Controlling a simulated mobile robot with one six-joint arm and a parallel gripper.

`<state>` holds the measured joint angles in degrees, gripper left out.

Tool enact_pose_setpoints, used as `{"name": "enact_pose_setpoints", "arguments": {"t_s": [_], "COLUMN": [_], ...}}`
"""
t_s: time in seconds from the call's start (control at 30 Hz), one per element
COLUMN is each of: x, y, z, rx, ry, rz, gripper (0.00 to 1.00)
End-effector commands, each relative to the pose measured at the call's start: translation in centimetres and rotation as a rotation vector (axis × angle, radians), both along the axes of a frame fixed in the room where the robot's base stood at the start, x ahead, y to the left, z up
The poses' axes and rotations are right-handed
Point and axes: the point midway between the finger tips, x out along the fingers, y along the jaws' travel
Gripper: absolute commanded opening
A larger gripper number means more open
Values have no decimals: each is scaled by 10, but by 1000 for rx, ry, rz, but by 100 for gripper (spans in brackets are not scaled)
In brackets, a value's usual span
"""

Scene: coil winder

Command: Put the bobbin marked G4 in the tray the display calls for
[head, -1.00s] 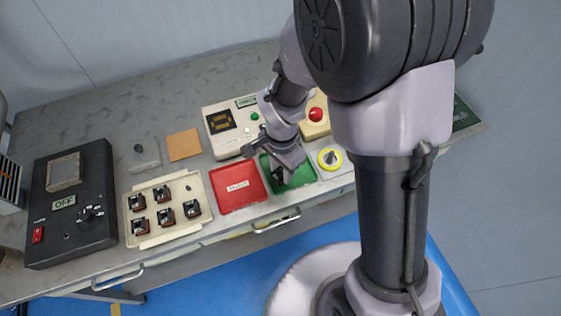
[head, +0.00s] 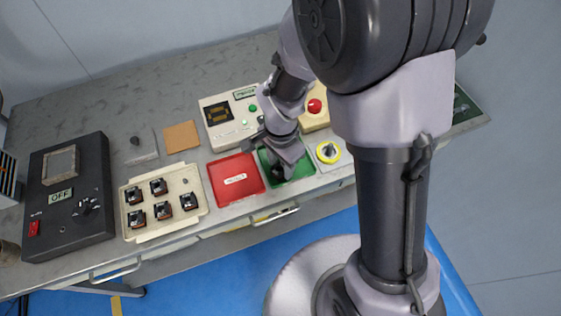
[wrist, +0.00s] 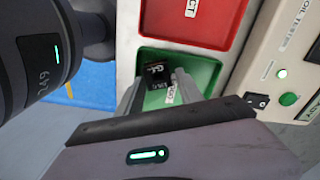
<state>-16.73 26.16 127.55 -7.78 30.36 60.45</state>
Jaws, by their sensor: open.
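A black bobbin (wrist: 160,72) with a pale mark, which looks like G4 but is small, sits in the green tray (wrist: 205,68) in the wrist view. My gripper (wrist: 155,90) is open, with its two fingers apart at the near side of the bobbin; I cannot tell whether they touch it. In the head view, my gripper (head: 281,172) is low over the green tray (head: 304,168) and hides the bobbin. The red tray (head: 222,181) lies just left of it, empty, with a white label. The tester's display (head: 218,112) is too small to read.
A cream rack (head: 131,225) holds several dark bobbins, left of the red tray. A black box (head: 75,225) with a dial stands at far left. A red button (head: 314,105) and a yellow-ringed knob (head: 329,152) flank my gripper on the right. The bench's back left is clear.

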Motion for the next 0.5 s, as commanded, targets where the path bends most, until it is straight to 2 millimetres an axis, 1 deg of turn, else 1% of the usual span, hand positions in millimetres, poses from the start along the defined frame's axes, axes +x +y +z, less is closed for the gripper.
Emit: {"name": "enact_pose_setpoints", "arguments": {"t_s": [0.2,0.3,0.4,0.5], "x": [0,0,0,0], "y": [0,0,0,0], "z": [63,90,109,120], "rx": [1,1,1,1], "ry": [-1,-1,-1,1], "rz": [-2,-2,-1,-1], "gripper": [56,56,56,56]}}
